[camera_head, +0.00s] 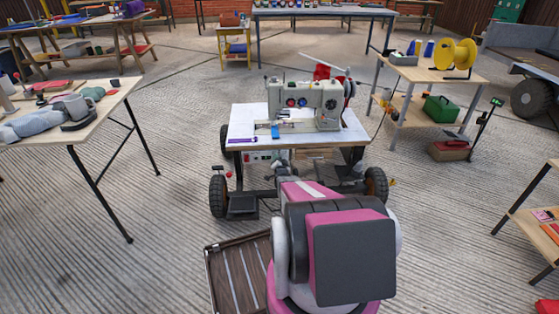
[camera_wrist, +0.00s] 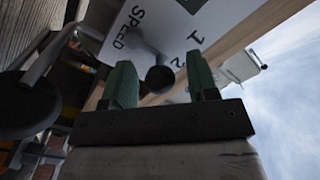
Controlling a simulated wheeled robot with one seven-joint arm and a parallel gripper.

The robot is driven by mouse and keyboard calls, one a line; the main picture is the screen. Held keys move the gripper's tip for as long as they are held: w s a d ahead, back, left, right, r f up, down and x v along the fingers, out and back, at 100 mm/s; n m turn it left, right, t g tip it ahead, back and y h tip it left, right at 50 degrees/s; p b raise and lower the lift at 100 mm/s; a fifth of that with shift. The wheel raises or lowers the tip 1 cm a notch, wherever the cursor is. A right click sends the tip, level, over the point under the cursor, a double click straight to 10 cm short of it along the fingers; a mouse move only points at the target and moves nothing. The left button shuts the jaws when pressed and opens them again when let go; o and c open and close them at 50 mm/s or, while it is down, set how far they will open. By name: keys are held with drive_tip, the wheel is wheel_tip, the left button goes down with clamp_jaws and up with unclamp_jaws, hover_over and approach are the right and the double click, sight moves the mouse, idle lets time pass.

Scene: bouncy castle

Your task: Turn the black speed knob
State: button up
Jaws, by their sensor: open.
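The black speed knob (camera_wrist: 159,79) is a dark round shape in the wrist view, near the white panel (camera_wrist: 150,35) printed "SPEED", "1" and "2". My gripper (camera_wrist: 159,70) is open, with one green finger on each side of the knob in the picture. I see gaps between the fingers and the knob; I cannot tell how deep the knob sits between them. In the head view, my pink and grey arm hides my gripper, and I cannot make out the knob there.
A sewing machine (camera_head: 305,103) stands on a white-topped wheeled table (camera_head: 345,135) ahead. A cluttered table (camera_head: 100,105) is at left. A shelf table with a yellow spool (camera_head: 455,54) is at right.

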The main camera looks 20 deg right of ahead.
drive_tip(key=shift+w+d, duration=0.15)
drive_tip(key=shift+w, duration=0.4)
